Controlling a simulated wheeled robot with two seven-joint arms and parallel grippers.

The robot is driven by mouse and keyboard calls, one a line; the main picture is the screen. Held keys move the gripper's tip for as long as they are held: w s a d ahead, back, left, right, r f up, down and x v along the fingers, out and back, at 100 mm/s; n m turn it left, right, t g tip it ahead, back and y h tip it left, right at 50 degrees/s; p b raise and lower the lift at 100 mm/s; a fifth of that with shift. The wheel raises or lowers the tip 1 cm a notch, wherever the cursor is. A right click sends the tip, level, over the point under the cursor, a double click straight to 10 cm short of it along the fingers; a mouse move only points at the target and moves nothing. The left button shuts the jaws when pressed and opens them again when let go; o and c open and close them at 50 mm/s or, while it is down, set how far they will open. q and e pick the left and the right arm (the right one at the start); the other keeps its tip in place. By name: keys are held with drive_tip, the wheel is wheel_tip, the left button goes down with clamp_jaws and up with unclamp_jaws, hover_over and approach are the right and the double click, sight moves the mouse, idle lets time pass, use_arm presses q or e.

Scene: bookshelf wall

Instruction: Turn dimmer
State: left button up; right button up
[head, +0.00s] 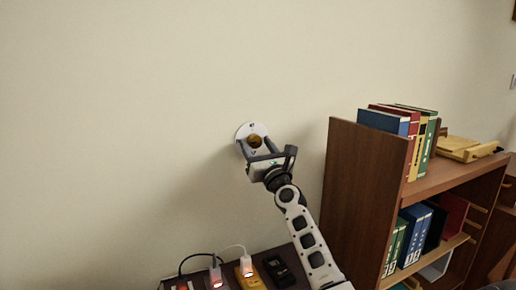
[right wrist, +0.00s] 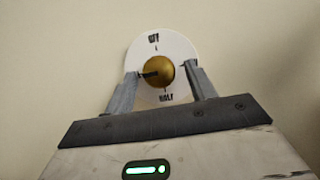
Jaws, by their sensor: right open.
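The dimmer is a round white plate (head: 243,130) on the wall with a brass-coloured knob (head: 255,141) at its centre. In the right wrist view the plate (right wrist: 176,46) reads "OFF" at the top and "HALF" at the bottom, and the knob (right wrist: 158,71) has a dark pointer mark toward its left side. My right gripper (head: 256,144) is at the dimmer, with its open fingers on either side of the knob. In the right wrist view the fingers of the gripper (right wrist: 163,82) show gaps to the knob. My left gripper is not in view.
A brown bookshelf (head: 345,180) with books stands to the right of my right arm. Below the dimmer, a dark surface (head: 290,262) holds a black device (head: 278,270), a yellow device (head: 250,277) and plugs with cables. The wall left of the dimmer is clear.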

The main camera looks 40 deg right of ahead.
drive_tip(key=c, duration=1)
drive_tip(key=shift+o, duration=0.2)
drive_tip(key=shift+n, duration=0.3)
